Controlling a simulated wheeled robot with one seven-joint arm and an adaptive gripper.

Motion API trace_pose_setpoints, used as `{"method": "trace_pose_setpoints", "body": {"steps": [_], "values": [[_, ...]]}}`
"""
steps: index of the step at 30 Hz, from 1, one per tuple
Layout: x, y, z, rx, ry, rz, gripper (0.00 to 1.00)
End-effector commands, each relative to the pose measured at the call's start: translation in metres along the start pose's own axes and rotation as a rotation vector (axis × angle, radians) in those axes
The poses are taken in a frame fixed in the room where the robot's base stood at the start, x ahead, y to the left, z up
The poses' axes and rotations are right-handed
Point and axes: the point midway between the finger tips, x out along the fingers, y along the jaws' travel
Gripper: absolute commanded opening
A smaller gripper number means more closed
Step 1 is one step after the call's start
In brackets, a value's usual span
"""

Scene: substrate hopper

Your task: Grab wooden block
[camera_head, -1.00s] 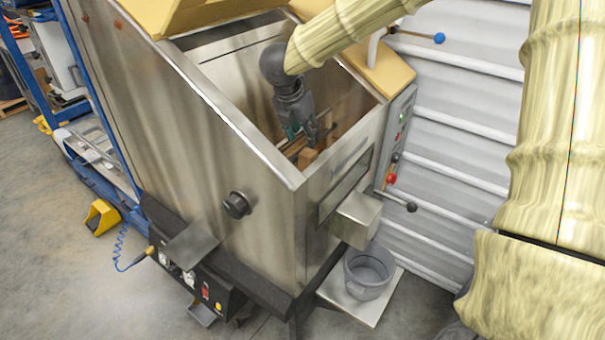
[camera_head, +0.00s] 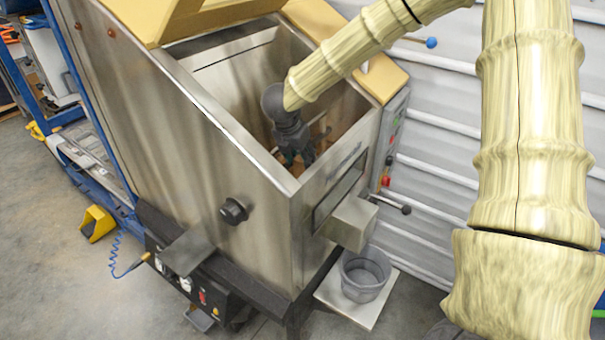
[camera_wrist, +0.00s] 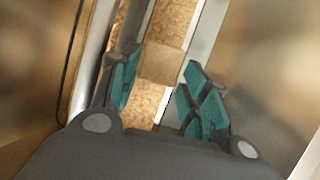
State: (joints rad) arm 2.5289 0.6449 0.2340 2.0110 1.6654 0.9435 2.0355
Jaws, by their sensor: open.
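The wooden block (camera_wrist: 162,63) shows in the wrist view as a light brown square patch. It lies in the gap ahead of my gripper, between and slightly beyond the fingertips. My gripper (camera_wrist: 160,84) is open, its teal-padded fingers on either side of the block's line, with nothing held. In the head view, my gripper (camera_head: 298,158) reaches down inside the metal hopper (camera_head: 250,146). There the block is mostly hidden behind the gripper and the hopper's front wall. I cannot tell whether a finger touches it.
The hopper's steel walls stand close around my gripper. Brown granular substrate (camera_wrist: 147,102) lies below the block, with metal strips beside it. A tan lid (camera_head: 165,18) stands raised at the back. A grey bucket (camera_head: 364,274) sits on a plate outside.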

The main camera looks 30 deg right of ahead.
Motion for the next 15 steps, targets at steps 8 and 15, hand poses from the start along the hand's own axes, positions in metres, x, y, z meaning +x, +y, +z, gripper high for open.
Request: {"method": "trace_pose_setpoints", "body": {"steps": [8, 15], "values": [[0.026, 0.0, -0.002, 0.0, 0.002, -0.001, 0.46], [0.032, 0.0, -0.002, 0.0, 0.0, 0.001, 0.46]]}}
